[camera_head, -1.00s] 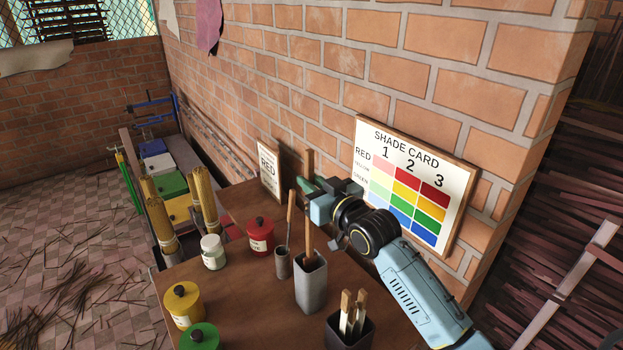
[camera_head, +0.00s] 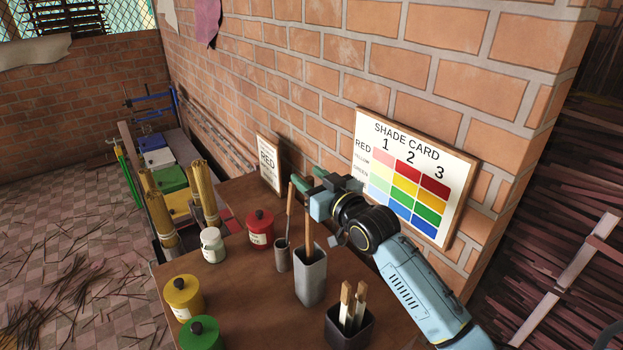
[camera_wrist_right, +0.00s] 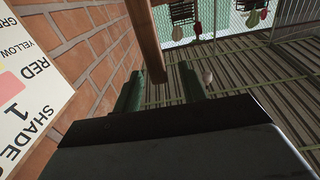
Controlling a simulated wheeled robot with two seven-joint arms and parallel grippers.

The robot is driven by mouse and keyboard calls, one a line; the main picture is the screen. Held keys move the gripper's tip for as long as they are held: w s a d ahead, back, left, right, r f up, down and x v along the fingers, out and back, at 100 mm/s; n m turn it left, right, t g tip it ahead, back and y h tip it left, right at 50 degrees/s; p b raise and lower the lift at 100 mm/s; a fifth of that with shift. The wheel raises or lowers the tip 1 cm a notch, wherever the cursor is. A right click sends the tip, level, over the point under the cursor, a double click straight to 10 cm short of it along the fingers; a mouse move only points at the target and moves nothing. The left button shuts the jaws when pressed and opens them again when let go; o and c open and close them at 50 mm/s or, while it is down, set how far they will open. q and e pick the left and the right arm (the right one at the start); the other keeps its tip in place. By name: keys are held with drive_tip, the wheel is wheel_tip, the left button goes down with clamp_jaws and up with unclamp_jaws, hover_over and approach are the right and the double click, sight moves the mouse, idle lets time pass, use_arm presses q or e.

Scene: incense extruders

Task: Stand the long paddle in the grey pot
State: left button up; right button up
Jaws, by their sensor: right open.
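The long paddle (camera_head: 308,232), a brown wooden stick, stands nearly upright with its lower end inside the tall grey pot (camera_head: 311,284). The pot's wall hides that end. My right gripper (camera_head: 308,178) is open, with its green fingers spread around the paddle's upper end. In the right wrist view the paddle (camera_wrist_right: 146,38) shows between the two fingers (camera_wrist_right: 160,88), apart from both as far as I can tell. My left gripper is not in view.
A small grey cup (camera_head: 283,258) with a thin stick stands left of the pot. A dark box (camera_head: 349,329) with pale sticks is in front. Red (camera_head: 260,230), white (camera_head: 213,246), yellow (camera_head: 184,298) and green (camera_head: 200,334) jars stand left. The shade card (camera_head: 412,177) leans on the wall.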

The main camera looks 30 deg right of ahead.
drive_tip(key=s+d+b, duration=0.1)
drive_tip(key=s+d, duration=0.1)
drive_tip(key=s, duration=1.1)
drive_tip(key=shift+s, duration=0.15)
drive_tip(key=shift+a, duration=0.1)
idle(0.4)
